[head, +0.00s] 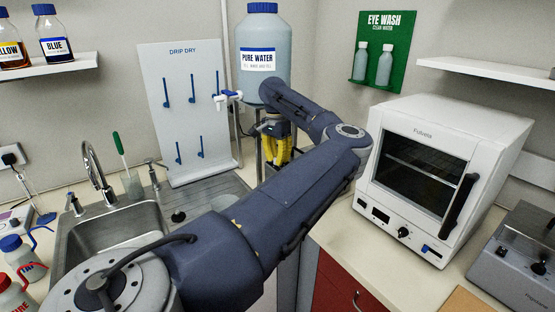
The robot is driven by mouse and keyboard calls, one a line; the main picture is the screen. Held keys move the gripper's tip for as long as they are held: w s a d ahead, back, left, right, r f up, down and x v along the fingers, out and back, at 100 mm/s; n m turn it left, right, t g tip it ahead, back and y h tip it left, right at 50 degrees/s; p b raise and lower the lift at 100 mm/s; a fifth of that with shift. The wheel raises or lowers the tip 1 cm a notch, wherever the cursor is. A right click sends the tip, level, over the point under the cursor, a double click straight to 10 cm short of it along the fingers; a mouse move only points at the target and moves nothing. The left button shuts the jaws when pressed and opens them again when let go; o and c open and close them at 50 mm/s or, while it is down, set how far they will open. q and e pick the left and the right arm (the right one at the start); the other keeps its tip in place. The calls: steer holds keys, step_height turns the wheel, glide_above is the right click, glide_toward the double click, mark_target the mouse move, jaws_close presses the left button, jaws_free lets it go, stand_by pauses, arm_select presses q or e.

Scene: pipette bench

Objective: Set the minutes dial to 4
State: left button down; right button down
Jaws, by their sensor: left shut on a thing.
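A white oven (437,176) stands on the right counter with a dark glass door. A small black dial (403,233) sits on its lower front panel, between a small display and a blue-marked switch. I cannot read the dial's scale or setting, nor tell whether it is the minutes dial. My left gripper (278,150), dark with yellow parts, points down below the pure water tank, well left of the oven. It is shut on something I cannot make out. My right gripper is out of view.
A pure water tank (262,50) stands behind my left arm, beside a white drip-dry board (183,110). A sink (110,238) lies at left. A grey device (520,258) with knobs stands at far right. Some counter before the oven is clear.

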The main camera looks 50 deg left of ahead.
arm_select(q)
steer(key=shift+m, duration=1.7)
steer(key=c, duration=1.1)
jaws_free()
steer(key=shift+r, duration=0.1)
steer(key=r, duration=1.1)
steer(key=shift+w+a+r, duration=0.1)
steer(key=shift+a+r, duration=0.25)
steer(key=shift+r, duration=0.05)
steer(key=shift+o, duration=0.2)
